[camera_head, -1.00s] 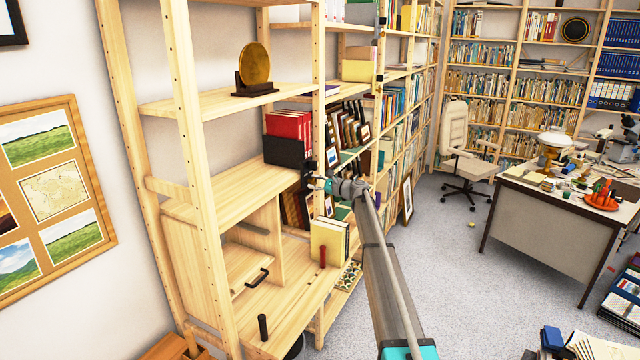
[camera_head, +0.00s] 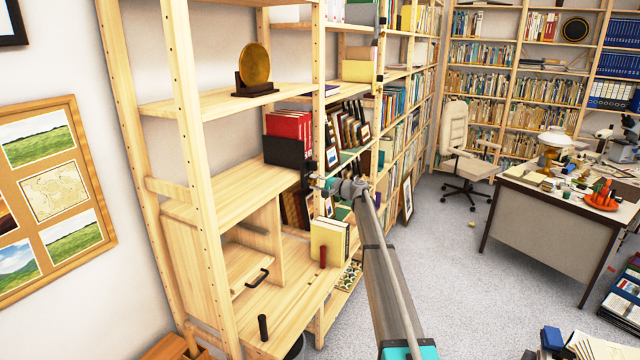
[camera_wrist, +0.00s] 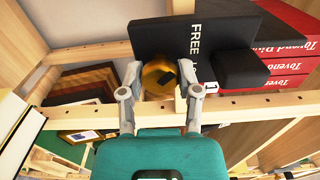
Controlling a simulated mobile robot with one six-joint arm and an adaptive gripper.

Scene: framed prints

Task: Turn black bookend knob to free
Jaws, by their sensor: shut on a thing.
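The black bookend (camera_head: 285,152) stands on the middle shelf against red books. In the wrist view the bookend (camera_wrist: 160,35) shows the white word "FREE" and a second white mark partly hidden by my right finger. Its round brass knob (camera_wrist: 158,77) carries a dark mark pointing toward the upper right. My gripper (camera_wrist: 160,74) is shut on the knob, one finger on each side. In the head view my gripper (camera_head: 313,184) is at the bookend's right end, and the knob cannot be made out there.
Red books (camera_head: 290,126) stand behind the bookend. A wooden shelf post (camera_head: 319,100) rises close by my gripper. Framed pictures (camera_head: 292,205) and a cream book (camera_head: 329,240) are below. A gold disc (camera_head: 255,64) is on the shelf above. Open floor lies to the right.

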